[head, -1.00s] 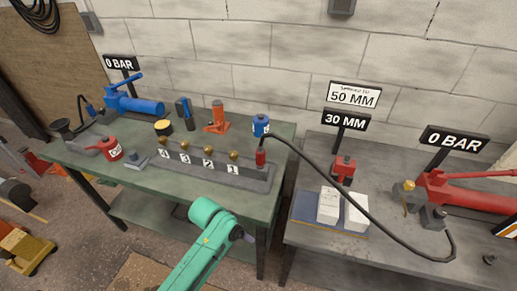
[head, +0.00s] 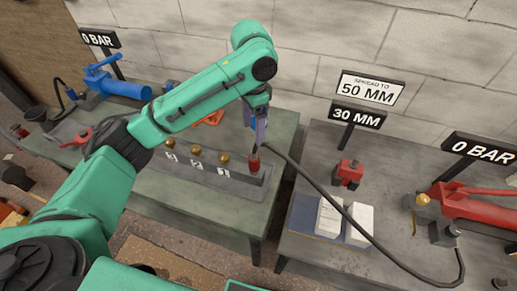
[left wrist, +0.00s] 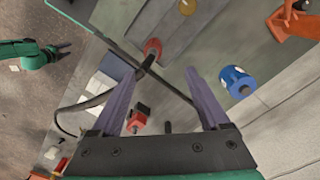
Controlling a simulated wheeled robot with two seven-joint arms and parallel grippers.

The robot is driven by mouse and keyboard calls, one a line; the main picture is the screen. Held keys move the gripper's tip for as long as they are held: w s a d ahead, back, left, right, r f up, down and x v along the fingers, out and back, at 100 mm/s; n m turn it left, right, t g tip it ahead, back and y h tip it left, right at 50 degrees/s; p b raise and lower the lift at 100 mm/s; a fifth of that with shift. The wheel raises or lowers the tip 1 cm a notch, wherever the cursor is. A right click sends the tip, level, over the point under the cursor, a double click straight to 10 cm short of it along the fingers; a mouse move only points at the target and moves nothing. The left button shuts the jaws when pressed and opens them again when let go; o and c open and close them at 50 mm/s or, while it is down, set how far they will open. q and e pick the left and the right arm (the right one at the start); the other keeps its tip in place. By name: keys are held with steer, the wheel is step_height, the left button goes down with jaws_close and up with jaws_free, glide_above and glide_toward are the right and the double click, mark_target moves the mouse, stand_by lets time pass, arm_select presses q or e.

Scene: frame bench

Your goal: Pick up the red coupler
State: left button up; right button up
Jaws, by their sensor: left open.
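The red coupler (head: 254,165) stands at the right end of the grey numbered rail (head: 244,184) on the green bench, with a black hose (head: 330,200) running from its top. My left gripper (head: 259,138) is just above it, pointing down, and partly hides its top. In the left wrist view the jaws (left wrist: 164,76) are open and empty. There the coupler (left wrist: 152,46) lies beyond the fingertips, nearer the left finger; I cannot tell whether they touch. My right gripper (left wrist: 63,48) shows small at the left wrist view's left edge, its jaws too small to judge.
A blue cylinder (left wrist: 236,80) and an orange jack (left wrist: 292,20) stand beside the gripper. The hose leads to a red pump (head: 475,205) on the right table. White blocks (head: 330,217) and a red tool (head: 348,173) stand on that table. Brass fittings (head: 195,150) line the rail.

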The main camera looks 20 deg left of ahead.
mark_target(252, 153)
arm_select(q)
steer(key=f, duration=0.2)
steer(key=s+f, duration=0.1)
steer(key=f, duration=0.1)
steer(key=s+f, duration=0.1)
steer(key=f, duration=0.2)
steer(key=shift+p, duration=0.4)
steer(key=f, duration=0.2)
steer(key=f+p, duration=0.1)
steer(key=f, duration=0.3)
steer(key=shift+w+d+f, duration=0.2)
steer(key=shift+w+f, duration=0.05)
steer(key=shift+f, duration=0.05)
jaws_close()
arm_select(e)
steer(key=shift+s+d+r, duration=0.1)
steer(key=shift+s+r, duration=0.25)
steer(key=shift+r, duration=0.2)
steer(key=shift+s+d+r, duration=0.1)
steer(key=shift+s+r, duration=0.25)
steer(key=shift+r, duration=0.2)
